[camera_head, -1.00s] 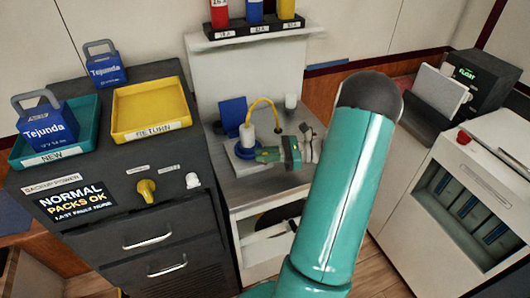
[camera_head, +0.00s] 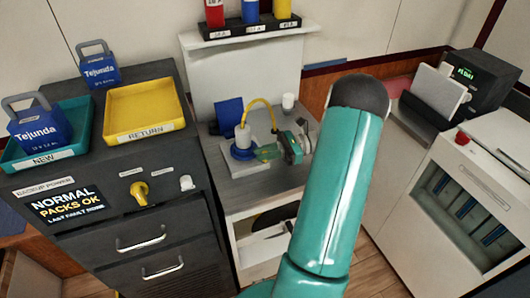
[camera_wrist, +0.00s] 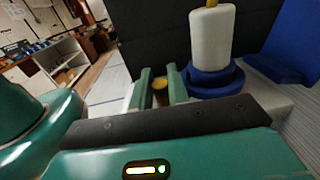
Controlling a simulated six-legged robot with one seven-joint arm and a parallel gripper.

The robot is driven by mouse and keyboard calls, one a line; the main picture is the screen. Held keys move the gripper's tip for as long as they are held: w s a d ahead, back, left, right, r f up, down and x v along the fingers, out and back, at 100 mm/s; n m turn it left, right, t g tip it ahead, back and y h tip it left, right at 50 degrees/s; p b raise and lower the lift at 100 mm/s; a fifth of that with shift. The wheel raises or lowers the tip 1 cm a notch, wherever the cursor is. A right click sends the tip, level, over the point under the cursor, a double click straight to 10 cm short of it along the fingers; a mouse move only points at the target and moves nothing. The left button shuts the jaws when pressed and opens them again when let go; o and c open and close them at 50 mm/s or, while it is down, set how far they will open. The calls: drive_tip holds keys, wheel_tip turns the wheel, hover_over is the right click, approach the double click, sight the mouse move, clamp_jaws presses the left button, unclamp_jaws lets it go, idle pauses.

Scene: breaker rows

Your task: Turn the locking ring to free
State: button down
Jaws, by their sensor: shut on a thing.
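The blue locking ring (camera_head: 242,152) lies around the base of an upright white plug (camera_head: 243,137) with a yellow cable on top. In the wrist view, the ring (camera_wrist: 212,82) and white plug (camera_wrist: 211,38) stand just right of my fingers. My gripper (camera_head: 266,153) reaches in from the right, low beside the ring. In the wrist view, the green fingers of my gripper (camera_wrist: 160,88) are a little apart, with a small yellowish thing showing between or behind them. They are shut on a part at the ring's side, which they mostly hide.
A blue upright plate (camera_head: 229,111) stands behind the plug, and a small white knob (camera_head: 288,102) stands to the right. A dark cabinet with a yellow tray (camera_head: 145,108) is on the left. A white machine (camera_head: 470,205) is on the right.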

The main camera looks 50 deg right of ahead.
drive_tip(key=shift+d, duration=0.15)
drive_tip(key=c, duration=1.4)
unclamp_jaws()
drive_tip(key=shift+d, duration=0.1)
drive_tip(key=v, duration=1.3)
drive_tip(key=shift+s+d, duration=0.2)
drive_tip(key=shift+r, duration=0.1)
